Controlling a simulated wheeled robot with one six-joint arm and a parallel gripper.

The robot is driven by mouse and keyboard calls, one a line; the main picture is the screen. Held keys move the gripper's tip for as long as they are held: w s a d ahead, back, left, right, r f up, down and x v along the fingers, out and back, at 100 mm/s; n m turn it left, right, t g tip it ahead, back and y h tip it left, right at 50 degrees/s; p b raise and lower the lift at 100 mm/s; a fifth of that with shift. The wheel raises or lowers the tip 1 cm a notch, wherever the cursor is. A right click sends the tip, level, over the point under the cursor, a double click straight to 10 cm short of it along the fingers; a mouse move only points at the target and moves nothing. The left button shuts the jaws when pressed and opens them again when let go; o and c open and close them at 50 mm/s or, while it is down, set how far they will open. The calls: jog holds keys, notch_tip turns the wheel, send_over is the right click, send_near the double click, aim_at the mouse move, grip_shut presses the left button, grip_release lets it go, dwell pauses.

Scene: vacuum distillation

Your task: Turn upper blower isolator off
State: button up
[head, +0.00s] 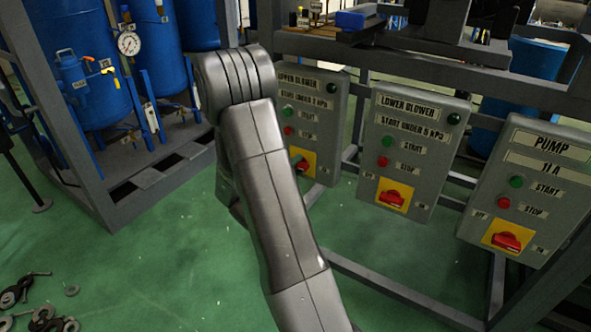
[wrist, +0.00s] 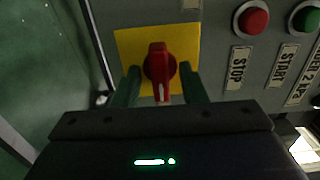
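The upper blower panel (head: 312,105) is a grey box, partly hidden by my arm in the head view. Its isolator is a red knob (wrist: 160,62) on a yellow plate (head: 308,157), and the plate also fills the centre of the wrist view (wrist: 128,45). The knob's long axis runs up and down in the wrist view, along the panel's lettering, with a pale mark at its lower end. My gripper (wrist: 160,85) is open, with one green finger on each side of the knob. Small gaps show beside the knob. In the head view my arm mostly hides the gripper.
The lower blower panel (head: 412,150) and pump panel (head: 530,190) stand to the right, each with a red isolator. The upper blower's red stop button (wrist: 251,19) and green start button (wrist: 305,18) are near my gripper. Blue tanks (head: 90,60) stand left.

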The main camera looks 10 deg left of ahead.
grip_shut()
jog(key=shift+n, duration=0.3)
jog(key=n, duration=0.4)
jog(key=n+p, duration=0.2)
jog(key=n, duration=0.3)
jog(key=n+p, duration=0.1)
jog(key=n, duration=0.3)
jog(key=shift+r+p, duration=0.1)
jog(key=shift+p, duration=0.3)
jog(key=shift+n+p, duration=0.9)
jog(key=shift+n, duration=1.2)
